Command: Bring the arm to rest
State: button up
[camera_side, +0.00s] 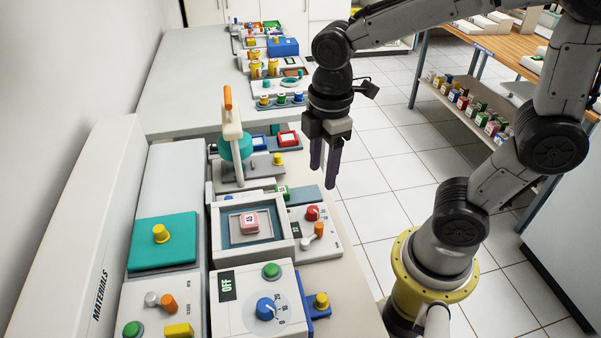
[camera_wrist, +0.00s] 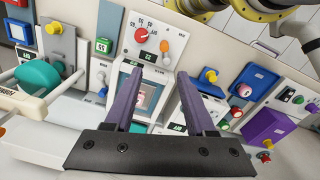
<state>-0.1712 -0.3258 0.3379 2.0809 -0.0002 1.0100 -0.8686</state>
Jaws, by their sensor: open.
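My gripper (camera_side: 324,168) hangs with its purple fingers pointing down, above the right edge of the bench and to the right of the lever device. In the wrist view the two fingers of my gripper (camera_wrist: 160,88) stand apart with nothing between them. Below and beyond them is a panel with a red dial and an orange knob (camera_wrist: 158,40). A framed tray (camera_side: 281,242) holding a small pink block (camera_side: 250,220) sits on the bench; part of it shows between the fingers in the wrist view.
A white device with an orange-tipped lever and teal part (camera_side: 235,146) stands left of my gripper. A box marked OFF with a blue dial (camera_side: 266,308) is at the front. A teal plate with a yellow knob (camera_side: 165,255) lies left. Tiled floor (camera_side: 385,160) right of the bench is clear.

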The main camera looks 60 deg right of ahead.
jog(key=s+d+r+m+t, duration=0.4)
jog(key=s+m, duration=0.4)
jog(key=m, duration=0.4)
jog(key=shift+r+t, duration=0.6)
